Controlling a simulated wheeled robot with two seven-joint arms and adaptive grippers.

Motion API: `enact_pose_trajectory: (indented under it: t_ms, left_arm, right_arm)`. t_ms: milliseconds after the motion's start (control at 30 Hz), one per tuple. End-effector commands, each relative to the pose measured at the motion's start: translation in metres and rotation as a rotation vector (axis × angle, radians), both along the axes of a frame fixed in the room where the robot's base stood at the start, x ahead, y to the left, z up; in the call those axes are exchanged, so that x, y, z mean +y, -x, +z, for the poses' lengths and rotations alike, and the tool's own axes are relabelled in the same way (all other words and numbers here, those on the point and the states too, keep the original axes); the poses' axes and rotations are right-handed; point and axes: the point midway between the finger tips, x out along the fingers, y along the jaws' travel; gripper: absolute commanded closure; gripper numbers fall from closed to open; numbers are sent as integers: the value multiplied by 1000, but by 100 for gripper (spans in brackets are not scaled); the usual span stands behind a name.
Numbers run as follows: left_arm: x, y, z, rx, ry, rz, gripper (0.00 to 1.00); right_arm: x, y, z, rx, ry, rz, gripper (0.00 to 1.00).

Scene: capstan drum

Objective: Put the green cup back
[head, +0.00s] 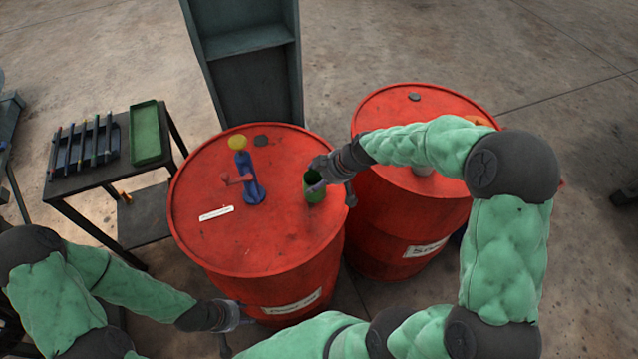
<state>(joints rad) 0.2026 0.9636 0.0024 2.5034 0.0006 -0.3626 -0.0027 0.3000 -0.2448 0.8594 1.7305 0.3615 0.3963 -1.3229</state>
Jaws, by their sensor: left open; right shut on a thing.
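The green cup (314,194) is upright at the right part of the nearer red drum's top (225,236). My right gripper (320,180) reaches in from the right and is shut on the cup at its rim. I cannot tell whether the cup's base touches the drum top. My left gripper (240,318) is open and empty, low in front of the nearer drum. Its fingers are small and partly hidden in this view.
A blue post with a yellow knob and red crank (246,178) stands on the nearer drum, left of the cup. A white label (216,213) lies there. A second red drum (385,111) stands right. A black side table (98,178) holds a green tray (146,133).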

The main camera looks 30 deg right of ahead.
Motion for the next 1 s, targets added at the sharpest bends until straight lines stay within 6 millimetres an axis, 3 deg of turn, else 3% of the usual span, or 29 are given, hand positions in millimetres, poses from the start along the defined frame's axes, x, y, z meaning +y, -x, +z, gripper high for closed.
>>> enact_pose_trajectory:
  t_ms: [133,600,633,700,1000]
  left_arm:
    - [0,0,-5,0,0,0,54]
    - [0,0,-10,0,0,0,54]
    - [0,0,-9,0,0,0,54]
    - [0,0,-8,0,0,0,54]
    - [0,0,-8,0,0,0,54]
  right_arm:
    - [0,1,-18,1,0,-1,69]
    - [0,0,-22,0,0,1,69]
    - [0,1,-22,0,1,1,25]
    - [0,1,-22,0,1,1,6]
    - [0,1,-21,1,1,0,6]
